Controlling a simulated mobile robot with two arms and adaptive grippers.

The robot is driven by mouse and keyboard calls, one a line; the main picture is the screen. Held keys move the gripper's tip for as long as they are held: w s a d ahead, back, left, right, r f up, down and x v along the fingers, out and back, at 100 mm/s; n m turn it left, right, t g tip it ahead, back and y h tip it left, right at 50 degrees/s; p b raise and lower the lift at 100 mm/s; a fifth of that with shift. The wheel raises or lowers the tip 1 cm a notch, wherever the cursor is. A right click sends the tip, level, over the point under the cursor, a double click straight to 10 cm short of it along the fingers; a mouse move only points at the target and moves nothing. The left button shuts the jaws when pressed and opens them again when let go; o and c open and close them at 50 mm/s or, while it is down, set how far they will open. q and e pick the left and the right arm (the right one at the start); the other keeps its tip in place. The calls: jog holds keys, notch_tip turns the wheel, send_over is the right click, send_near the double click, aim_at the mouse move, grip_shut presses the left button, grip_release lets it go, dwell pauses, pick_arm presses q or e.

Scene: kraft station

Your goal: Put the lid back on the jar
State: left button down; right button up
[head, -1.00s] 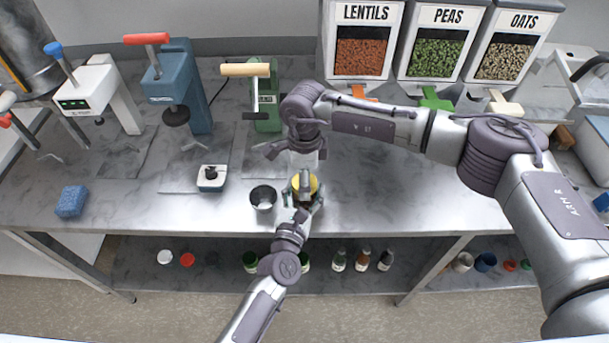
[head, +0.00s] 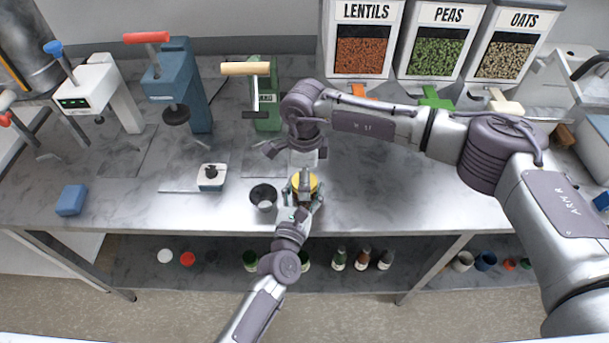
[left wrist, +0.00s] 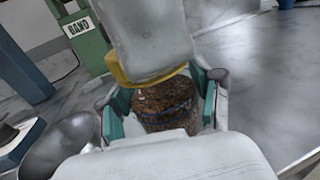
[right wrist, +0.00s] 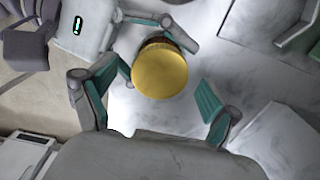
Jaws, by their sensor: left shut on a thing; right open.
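The jar (left wrist: 165,105), with brown contents, stands between the teal-padded fingers of my left gripper (left wrist: 160,112), which is shut on it. The yellow lid (right wrist: 160,70) is at the jar's mouth; it also shows in the head view (head: 304,181). In the left wrist view its rim (left wrist: 118,70) looks a little tilted, and I cannot tell whether it is fully seated. My right gripper (right wrist: 157,88) is open above, with its fingers apart on either side of the lid. A grey block, which seems part of my right gripper, hides much of the lid in the left wrist view.
A metal cup (head: 263,197) stands just left of the jar. A small white container with a dark top (head: 211,177) and a blue sponge (head: 71,200) are farther left. Lever presses and food dispensers line the back. The counter right of the jar is clear.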

notch_tip(320, 180, up, 12)
dwell(0.5)
pick_arm(q)
jog(key=shift+c, duration=0.6)
grip_release()
jog(key=shift+s, duration=0.1)
jog(key=v, duration=1.1)
jog(key=shift+s, duration=0.4)
jog(key=shift+a, duration=0.15)
